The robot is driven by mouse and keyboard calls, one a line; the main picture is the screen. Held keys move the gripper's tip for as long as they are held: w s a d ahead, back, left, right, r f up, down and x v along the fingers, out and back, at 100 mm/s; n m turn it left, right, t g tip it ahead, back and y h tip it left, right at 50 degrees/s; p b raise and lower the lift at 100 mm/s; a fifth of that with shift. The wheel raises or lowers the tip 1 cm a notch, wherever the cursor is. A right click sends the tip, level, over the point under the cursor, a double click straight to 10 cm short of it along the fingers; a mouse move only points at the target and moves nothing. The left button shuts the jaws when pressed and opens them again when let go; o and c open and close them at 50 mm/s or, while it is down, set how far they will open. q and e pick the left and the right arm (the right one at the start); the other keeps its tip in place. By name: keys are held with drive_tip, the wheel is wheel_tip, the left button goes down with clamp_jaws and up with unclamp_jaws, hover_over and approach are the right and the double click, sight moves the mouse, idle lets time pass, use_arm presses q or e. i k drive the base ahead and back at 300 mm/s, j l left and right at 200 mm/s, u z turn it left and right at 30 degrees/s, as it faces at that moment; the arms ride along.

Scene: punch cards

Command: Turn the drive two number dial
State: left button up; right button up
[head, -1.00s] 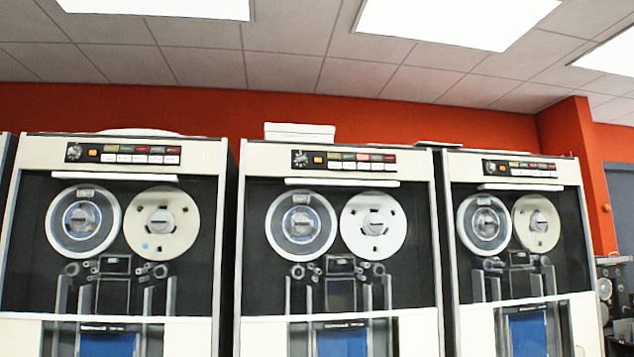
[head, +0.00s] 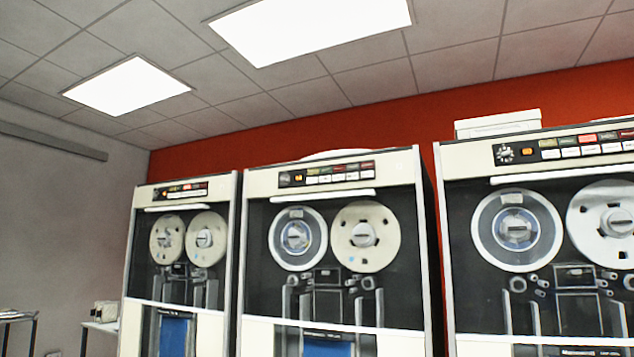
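Three tape drives stand in a row, each with a black control panel near its top and a round dial at the panel's left end. The left drive's dial (head: 159,194) is small and hard to make out. Neither of my grippers shows.
A white box (head: 497,123) sits on top of the right drive (head: 452,250). The drives stand close together before a red wall (head: 300,133). At the far left are a grey wall (head: 60,220) and a low white table (head: 102,327) with a small object on it.

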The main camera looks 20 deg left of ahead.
sight(284, 180)
drive_tip(key=u, duration=0.7)
